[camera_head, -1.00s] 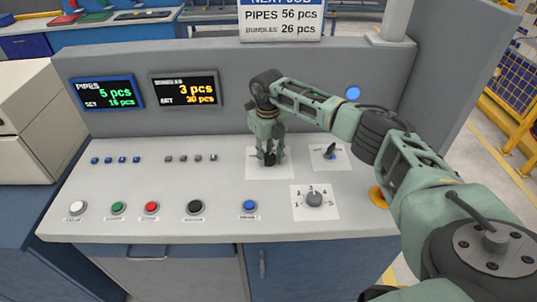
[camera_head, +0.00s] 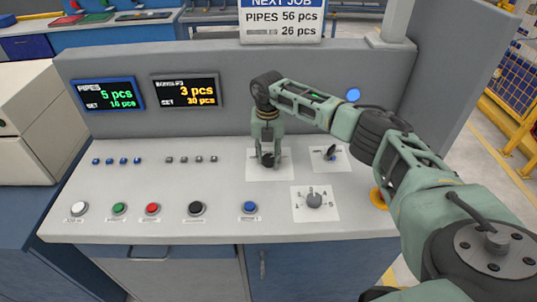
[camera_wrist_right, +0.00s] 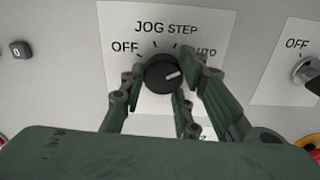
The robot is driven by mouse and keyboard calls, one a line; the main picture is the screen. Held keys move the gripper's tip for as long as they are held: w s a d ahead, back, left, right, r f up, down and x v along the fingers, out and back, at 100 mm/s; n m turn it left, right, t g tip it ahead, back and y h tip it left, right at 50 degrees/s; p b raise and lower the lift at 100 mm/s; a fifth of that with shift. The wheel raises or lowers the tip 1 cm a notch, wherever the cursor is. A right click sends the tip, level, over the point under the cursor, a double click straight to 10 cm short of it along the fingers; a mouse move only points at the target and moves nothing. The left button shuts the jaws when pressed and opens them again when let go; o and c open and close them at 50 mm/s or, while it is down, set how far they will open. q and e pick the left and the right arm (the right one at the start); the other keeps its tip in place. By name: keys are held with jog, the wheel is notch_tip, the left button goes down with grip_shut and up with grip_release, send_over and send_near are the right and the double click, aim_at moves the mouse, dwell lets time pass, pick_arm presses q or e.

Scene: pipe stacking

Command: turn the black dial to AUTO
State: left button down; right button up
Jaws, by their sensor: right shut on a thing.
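The black dial (camera_wrist_right: 163,74) sits on a white label plate (camera_wrist_right: 125,40) marked OFF, JOG, STEP and AUTO. The dial's pale pointer mark aims right and slightly up, toward the AUTO side; its exact alignment is hard to tell. My right gripper (camera_wrist_right: 168,80) is shut on the dial, its fingers around the rim and partly covering the AUTO word. In the head view, my right gripper (camera_head: 267,158) points down over the dial's plate (camera_head: 283,173), and the dial is mostly hidden. My left gripper is not in view.
A dark lever switch (camera_head: 330,153) stands just right of the dial. A grey numbered knob (camera_head: 314,200) and a blue button (camera_head: 249,207) are nearer the front. Several small buttons line the left of the panel. The upright wall with two displays (camera_head: 186,90) rises behind.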

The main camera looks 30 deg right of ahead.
aim_at(266, 157)
jog(key=shift+w+a, duration=0.1)
jog(key=shift+a, duration=0.1)
jog(key=o, duration=1.1)
jog(key=shift+w, duration=0.1)
jog(key=shift+d+r, duration=0.1)
jog(key=shift+r, duration=0.15)
notch_tip(266, 157, up, 12)
jog(key=shift+f, duration=0.2)
